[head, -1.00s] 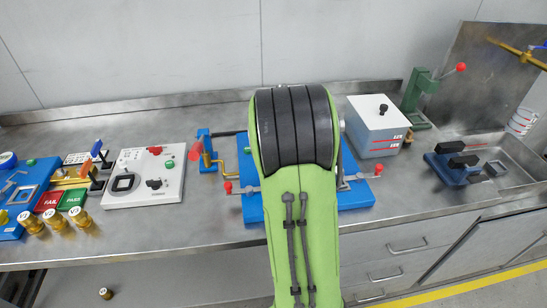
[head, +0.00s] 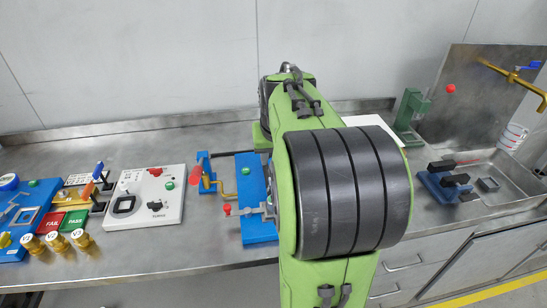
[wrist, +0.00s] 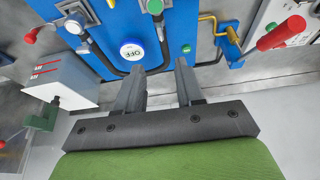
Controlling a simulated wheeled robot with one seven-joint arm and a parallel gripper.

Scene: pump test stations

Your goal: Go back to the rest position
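My gripper (wrist: 160,70) shows in the wrist view with its two dark fingers apart and nothing between them. It is open, above a blue station board (wrist: 172,35). On that board are a white round button marked OFF (wrist: 131,51), green buttons and dark hoses. In the head view my arm covers much of the blue board (head: 249,180), and my gripper is hidden behind the arm.
A white control panel (head: 172,200) stands left, beside red FAIL and green PASS plates. Brass fittings (head: 57,243) stand near the bench's front edge. A grey box (wrist: 62,80), a green press (head: 408,108) and a sink (head: 510,190) are on the right.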

